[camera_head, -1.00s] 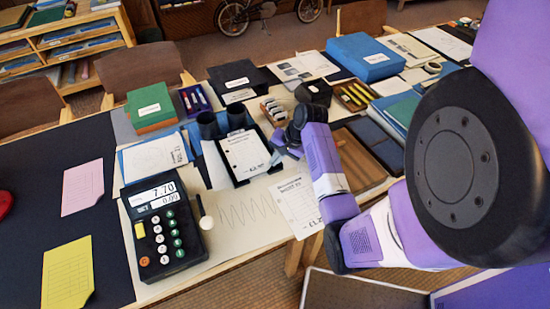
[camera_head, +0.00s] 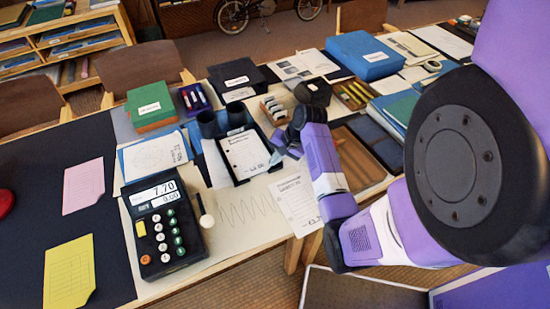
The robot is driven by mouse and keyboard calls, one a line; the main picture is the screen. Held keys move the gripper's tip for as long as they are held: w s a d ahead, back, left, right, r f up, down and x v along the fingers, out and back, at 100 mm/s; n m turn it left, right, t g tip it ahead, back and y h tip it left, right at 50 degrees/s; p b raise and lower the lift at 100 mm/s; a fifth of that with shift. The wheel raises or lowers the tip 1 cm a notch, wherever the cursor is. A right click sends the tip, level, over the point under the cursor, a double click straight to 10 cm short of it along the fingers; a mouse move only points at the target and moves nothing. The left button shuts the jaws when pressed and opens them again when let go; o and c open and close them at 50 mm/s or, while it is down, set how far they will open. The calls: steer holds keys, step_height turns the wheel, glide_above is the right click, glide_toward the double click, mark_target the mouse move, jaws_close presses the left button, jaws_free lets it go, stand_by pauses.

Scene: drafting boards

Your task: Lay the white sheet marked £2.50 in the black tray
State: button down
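A black tray (camera_head: 236,179) stands mid-table with a white sheet (camera_head: 247,152) lying in it; its price is too small to read surely. Another white printed sheet (camera_head: 293,205) lies at the table's front edge, marked with a price starting £2; the rest is unclear, and my arm is close along its right side. A third white sheet (camera_head: 153,157) lies on a blue folder at the left, its price blurred. My gripper (camera_head: 283,147) is just right of the tray, low over the table. Its fingertips are small and partly hidden, so I cannot see whether it holds anything.
Black cups (camera_head: 208,124) stand at the tray's back.

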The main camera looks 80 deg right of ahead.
steer(key=c, duration=1.6)
jaws_free()
steer(key=v, duration=0.8)
steer(key=shift+f, duration=0.1)
